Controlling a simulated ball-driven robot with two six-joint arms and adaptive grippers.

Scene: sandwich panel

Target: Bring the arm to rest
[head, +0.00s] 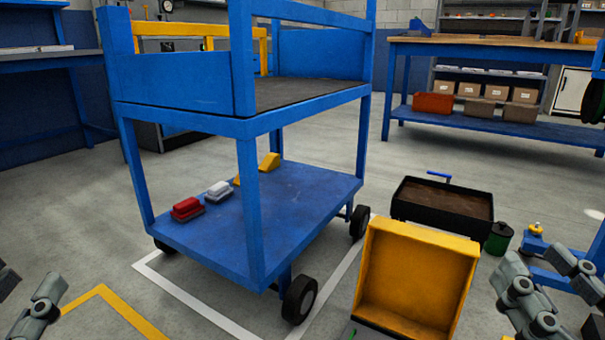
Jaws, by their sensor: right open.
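My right gripper (540,268) is at the lower right of the head view, with its fingers apart and nothing between them. It is to the right of the open yellow bin (418,270) and appears clear of it. Part of my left gripper (28,286) shows at the lower left edge. It is cut off by the frame, and I see nothing held in it. The blue cart (290,215) stands between the two grippers, farther back.
The cart's lower shelf carries a red block (187,208), a grey block (219,190) and a yellow wedge (269,162). A black tray box (442,204) and a dark green can (499,238) stand behind the bin. A blue workbench (480,126) is farther back.

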